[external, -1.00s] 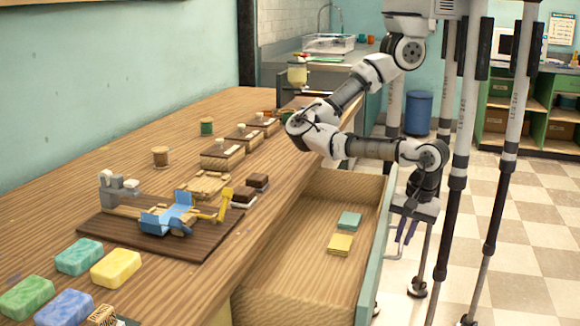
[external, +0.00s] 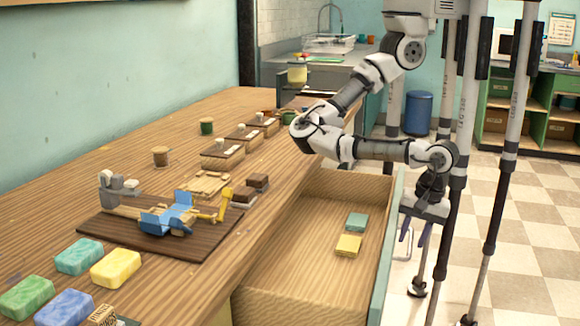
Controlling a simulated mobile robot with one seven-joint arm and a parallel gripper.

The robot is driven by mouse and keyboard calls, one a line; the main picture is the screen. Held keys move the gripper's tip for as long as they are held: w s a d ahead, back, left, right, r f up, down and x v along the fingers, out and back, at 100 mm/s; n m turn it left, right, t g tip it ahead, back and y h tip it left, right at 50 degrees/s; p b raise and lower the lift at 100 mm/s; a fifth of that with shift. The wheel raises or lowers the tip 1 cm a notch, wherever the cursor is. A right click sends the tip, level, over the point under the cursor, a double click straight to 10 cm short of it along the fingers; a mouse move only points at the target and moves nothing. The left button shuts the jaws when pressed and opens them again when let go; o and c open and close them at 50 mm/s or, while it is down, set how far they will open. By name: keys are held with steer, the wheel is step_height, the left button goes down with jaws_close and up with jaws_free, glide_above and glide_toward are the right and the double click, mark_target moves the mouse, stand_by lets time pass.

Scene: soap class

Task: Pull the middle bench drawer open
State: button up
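The bench drawer (external: 318,270) is pulled well out from the wooden bench, with its green front (external: 388,250) facing right. A green-blue block (external: 357,222) and a yellow block (external: 348,246) lie inside it. A pale loop handle (external: 403,246) shows on the outer side of the front. My gripper (external: 416,236) points down beside this handle, just right of the front. Its two dark purple fingers stand apart with nothing visible between them. Whether a finger touches the handle cannot be told. The other bench drawers cannot be made out.
The bench top (external: 130,150) holds a dark board with a blue and yellow fixture (external: 172,218), several soap bars and small wooden moulds. My arm reaches over the drawer's far end. Checkered floor (external: 530,215) lies free at the right.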

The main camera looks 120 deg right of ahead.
step_height(320, 180, up, 14)
steer(key=s+a, duration=0.1)
steer(key=s, duration=0.1)
steer(key=shift+a+f, duration=0.25)
steer(key=shift+a, duration=0.15)
steer(key=shift+w+f, duration=0.1)
steer(key=f, duration=0.4)
steer(key=w+d+f, duration=0.1)
steer(key=f, duration=0.3)
steer(key=d+f, duration=0.1)
steer(key=f, duration=0.4)
steer(key=shift+w, duration=0.35)
steer(key=shift+w+f, duration=0.2)
steer(key=shift+f, duration=0.05)
steer(key=shift+w+d, duration=0.25)
steer(key=shift+d, duration=0.05)
